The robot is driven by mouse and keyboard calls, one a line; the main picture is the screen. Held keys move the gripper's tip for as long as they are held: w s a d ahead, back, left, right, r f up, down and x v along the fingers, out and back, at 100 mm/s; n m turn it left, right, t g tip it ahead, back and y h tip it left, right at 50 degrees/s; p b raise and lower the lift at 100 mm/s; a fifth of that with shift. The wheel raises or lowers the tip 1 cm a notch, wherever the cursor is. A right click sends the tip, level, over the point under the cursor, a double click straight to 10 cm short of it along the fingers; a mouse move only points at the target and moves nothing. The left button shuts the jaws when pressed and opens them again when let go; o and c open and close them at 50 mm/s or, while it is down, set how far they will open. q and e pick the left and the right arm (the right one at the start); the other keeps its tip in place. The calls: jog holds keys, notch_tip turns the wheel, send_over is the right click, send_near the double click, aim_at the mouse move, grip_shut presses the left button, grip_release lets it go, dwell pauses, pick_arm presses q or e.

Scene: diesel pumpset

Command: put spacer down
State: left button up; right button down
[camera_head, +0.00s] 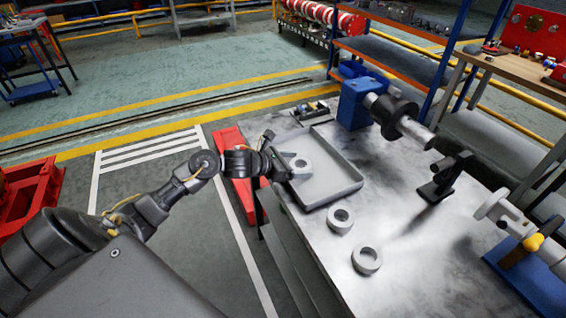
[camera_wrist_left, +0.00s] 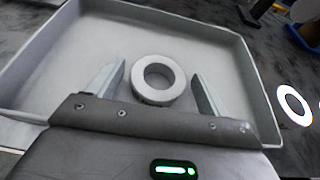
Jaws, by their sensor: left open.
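A grey ring-shaped spacer (camera_head: 301,166) lies in the grey tray (camera_head: 345,190), near its left end. In the left wrist view the spacer (camera_wrist_left: 158,80) lies between the two fingers of my left gripper (camera_wrist_left: 157,85), with a gap on each side. My left gripper (camera_head: 287,168) is open at the tray's left side, and its fingers reach over the tray. Two more ring spacers stand outside the tray on the table, one nearer (camera_head: 366,260) and one beside the tray (camera_head: 340,219). My right gripper does not show.
A blue machine with a dark shaft (camera_head: 400,115) stands behind the tray on the metal table (camera_head: 400,285). A black stand (camera_head: 440,178) and a blue-based fixture (camera_head: 530,270) are to the right. The table's left edge runs close below my left gripper.

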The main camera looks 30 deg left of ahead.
pick_arm(q)
jog(key=b+v, duration=0.2)
jog(key=v, duration=1)
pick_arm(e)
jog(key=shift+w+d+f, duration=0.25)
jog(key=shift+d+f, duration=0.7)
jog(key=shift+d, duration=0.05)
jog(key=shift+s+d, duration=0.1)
pick_arm(q)
jog(key=shift+f, duration=0.1)
